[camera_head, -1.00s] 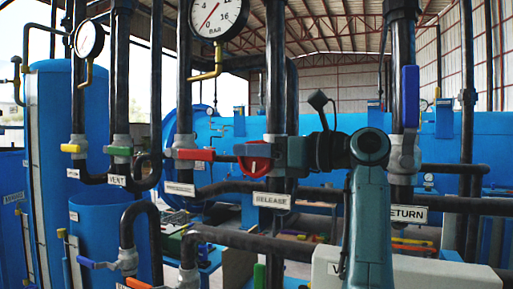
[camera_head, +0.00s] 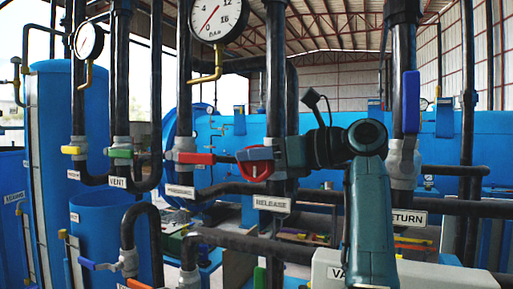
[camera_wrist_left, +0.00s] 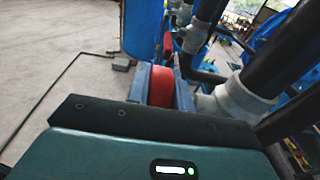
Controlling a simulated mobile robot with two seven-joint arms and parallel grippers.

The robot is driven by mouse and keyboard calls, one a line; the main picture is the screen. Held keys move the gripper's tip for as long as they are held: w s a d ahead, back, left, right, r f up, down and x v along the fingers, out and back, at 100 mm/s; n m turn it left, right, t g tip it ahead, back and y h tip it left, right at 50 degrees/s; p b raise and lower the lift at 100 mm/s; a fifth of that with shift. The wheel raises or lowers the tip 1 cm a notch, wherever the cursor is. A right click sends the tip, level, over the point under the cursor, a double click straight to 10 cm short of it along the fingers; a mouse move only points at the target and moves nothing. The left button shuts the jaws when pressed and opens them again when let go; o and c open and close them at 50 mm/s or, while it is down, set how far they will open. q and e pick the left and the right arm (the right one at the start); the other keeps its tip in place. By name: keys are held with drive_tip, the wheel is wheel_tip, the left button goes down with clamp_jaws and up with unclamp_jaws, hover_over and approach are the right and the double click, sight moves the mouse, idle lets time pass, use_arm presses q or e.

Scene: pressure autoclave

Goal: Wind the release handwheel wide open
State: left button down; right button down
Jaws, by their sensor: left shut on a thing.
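The red release handwheel (camera_head: 256,168) sits on the dark vertical pipe, just above the white RELEASE label (camera_head: 271,204) in the head view. My left gripper (camera_head: 262,160) reaches it from the right and is shut on it, with a grey finger crossing its upper face. In the left wrist view the red handwheel (camera_wrist_left: 161,87) shows edge-on between the two blue-grey fingers (camera_wrist_left: 162,82). The gripper hides part of the wheel and its mount. My right gripper is in neither view.
A red lever (camera_head: 196,158) lies close left of the wheel, above the PRESSURE label. A green lever (camera_head: 119,153) is farther left, and a blue lever (camera_head: 411,100) stands upright at right. A pressure gauge (camera_head: 217,17) hangs above. Dark pipes crowd around my gripper.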

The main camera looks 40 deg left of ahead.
use_arm(q)
drive_tip(key=c, duration=1.2)
unclamp_jaws()
drive_tip(key=shift+c, duration=0.2)
wheel_tip(320, 180, up, 10)
drive_tip(key=shift+r, duration=0.1)
